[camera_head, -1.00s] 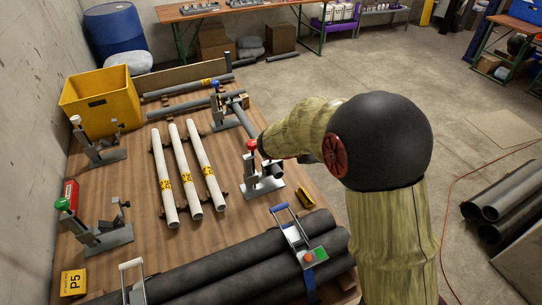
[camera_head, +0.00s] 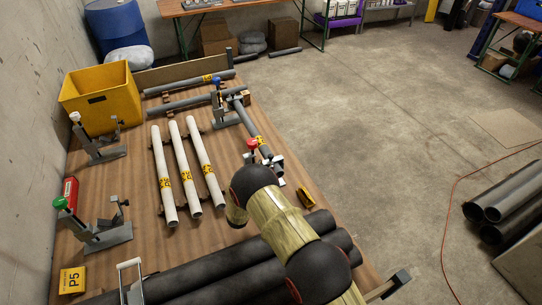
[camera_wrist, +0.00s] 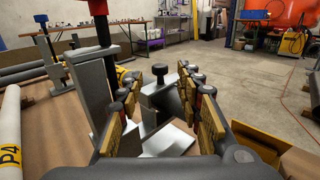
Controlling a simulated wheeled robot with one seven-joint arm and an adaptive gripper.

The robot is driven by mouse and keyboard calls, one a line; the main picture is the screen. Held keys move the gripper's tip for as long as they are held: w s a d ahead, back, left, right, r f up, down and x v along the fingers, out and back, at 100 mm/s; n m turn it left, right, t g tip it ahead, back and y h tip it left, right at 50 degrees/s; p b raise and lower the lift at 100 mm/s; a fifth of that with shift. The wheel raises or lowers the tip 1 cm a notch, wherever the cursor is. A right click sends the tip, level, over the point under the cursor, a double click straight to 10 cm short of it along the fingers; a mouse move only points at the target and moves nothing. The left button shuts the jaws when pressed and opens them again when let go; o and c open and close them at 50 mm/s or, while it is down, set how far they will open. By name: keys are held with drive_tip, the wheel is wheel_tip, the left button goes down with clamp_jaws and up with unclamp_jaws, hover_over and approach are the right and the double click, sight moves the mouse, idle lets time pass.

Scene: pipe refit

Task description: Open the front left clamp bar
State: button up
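The red-handled clamp (camera_head: 252,146) stands at the right edge of the bench; my arm hides its lower part. In the wrist view its red handle (camera_wrist: 101,8) and upright metal post (camera_wrist: 90,92) are just left of my gripper (camera_wrist: 163,108). My gripper is open, and a black-knobbed part (camera_wrist: 160,71) of the clamp shows between its fingers. I see no firm contact.
A grey pipe (camera_head: 249,122) runs from the blue-handled clamp (camera_head: 220,108) toward the red-handled one. White pipes (camera_head: 187,170) lie mid-bench. Large black pipes (camera_head: 215,275) lie in front. A white-knobbed clamp (camera_head: 96,150) and yellow bin (camera_head: 97,101) are at left.

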sight(271, 155)
drive_tip(key=b+x, duration=0.2)
drive_tip(key=x, duration=0.5)
drive_tip(key=shift+w, duration=0.3)
drive_tip(key=c, duration=0.4)
clamp_jaws()
